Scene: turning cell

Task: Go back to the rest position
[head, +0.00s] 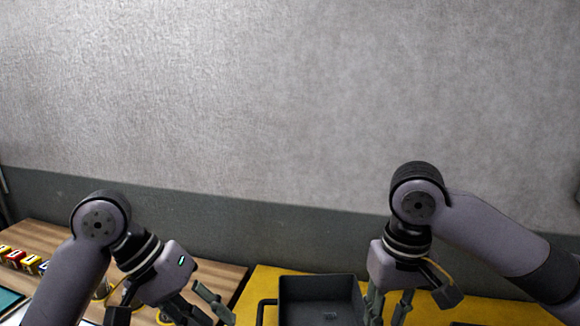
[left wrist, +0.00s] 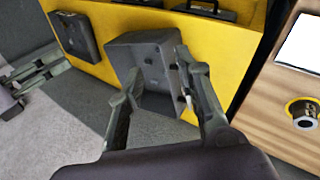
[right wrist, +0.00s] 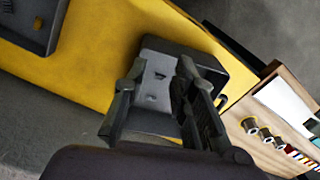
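My left gripper (head: 214,304) hangs over the gap between the wooden table and the yellow table, left of a dark grey bin (head: 318,286). Its fingers are spread and empty in the left wrist view (left wrist: 158,72). My right gripper (head: 390,306) points down at the right side of the bin. Its fingers also stand apart in the right wrist view (right wrist: 158,70), with the bin (right wrist: 155,88) seen between and beyond them. I cannot tell whether they touch it. The bin also shows beyond the left fingers (left wrist: 142,54).
The yellow table (head: 270,276) bears the bin and other dark trays, one of them at the left wrist view's upper left (left wrist: 77,36). The wooden table (head: 50,238) on the left holds small coloured blocks (head: 22,259) and yellow-ringed metal parts (left wrist: 304,112). A grey wall stands behind.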

